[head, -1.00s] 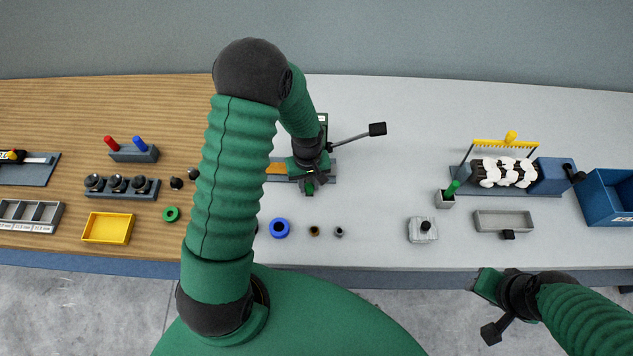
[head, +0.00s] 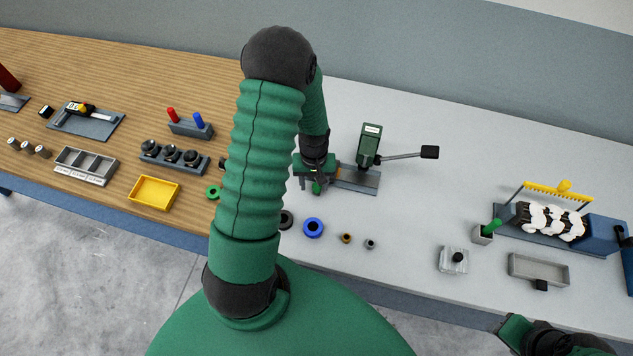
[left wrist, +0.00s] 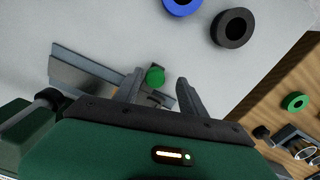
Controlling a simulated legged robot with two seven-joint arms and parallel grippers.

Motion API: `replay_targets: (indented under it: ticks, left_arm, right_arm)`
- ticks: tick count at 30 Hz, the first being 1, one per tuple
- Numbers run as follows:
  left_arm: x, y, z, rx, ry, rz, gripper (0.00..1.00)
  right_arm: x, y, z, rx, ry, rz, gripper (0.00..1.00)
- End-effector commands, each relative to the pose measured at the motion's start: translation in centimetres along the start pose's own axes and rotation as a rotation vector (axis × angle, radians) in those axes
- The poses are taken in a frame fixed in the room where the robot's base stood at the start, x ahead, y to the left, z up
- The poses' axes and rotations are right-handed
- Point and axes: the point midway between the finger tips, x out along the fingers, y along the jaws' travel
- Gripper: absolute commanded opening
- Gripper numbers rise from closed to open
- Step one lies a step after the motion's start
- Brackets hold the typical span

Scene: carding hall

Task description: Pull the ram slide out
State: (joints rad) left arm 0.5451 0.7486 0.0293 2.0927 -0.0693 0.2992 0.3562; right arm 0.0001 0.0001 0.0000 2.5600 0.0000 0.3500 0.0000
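The green press (head: 370,145) with its black-ended lever (head: 429,152) stands on a grey base rail (head: 357,180) on the bench. A green knob (head: 316,187) shows at the rail's left part, under my left gripper (head: 315,178); I take it as the ram slide's knob. In the left wrist view the green knob (left wrist: 155,76) lies between the two spread fingers, nearer the left one, with a gap on the right. The gripper looks open. My arm and gripper hide most of the slide. My right gripper (head: 513,331) is at the bottom edge, partly cut off.
A blue ring (head: 313,228), black ring (head: 286,219) and small bushings lie in front of the press. A yellow tray (head: 154,193) and gauges are left. A carding fixture (head: 543,232) and grey tray (head: 538,269) are right. Grey bench behind the press is clear.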

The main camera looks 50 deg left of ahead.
Motion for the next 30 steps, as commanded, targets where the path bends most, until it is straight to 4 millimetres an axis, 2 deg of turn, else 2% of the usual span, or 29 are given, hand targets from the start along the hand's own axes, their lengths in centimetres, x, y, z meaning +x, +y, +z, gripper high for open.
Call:
replay_targets:
  ticks: [7, 11, 14, 24, 30]
  left_arm:
    - [0.0, 0.2, -0.1, 0.001, -0.001, 0.0, 0.48]
    - [-1.4, 0.2, -0.1, 0.001, 0.002, 0.001, 0.48]
    - [-3.7, 0.1, -0.2, 0.002, 0.007, 0.003, 0.48]
    - [-13.3, -0.1, -0.4, 0.0, 0.004, 0.004, 0.48]
    - [-16.2, -0.2, -0.3, 0.001, -0.001, 0.002, 0.48]
  right_arm:
    - [0.1, 0.0, 0.0, 0.0, 0.0, 0.0, 0.44]
    - [0.2, 0.0, 0.0, 0.0, 0.0, 0.0, 0.44]
    - [0.4, 0.0, 0.1, 0.0, 0.0, 0.0, 0.44]
    - [1.0, 0.0, 0.2, 0.0, 0.0, 0.0, 0.44]
    - [1.1, 0.0, 0.2, 0.0, 0.0, 0.0, 0.44]
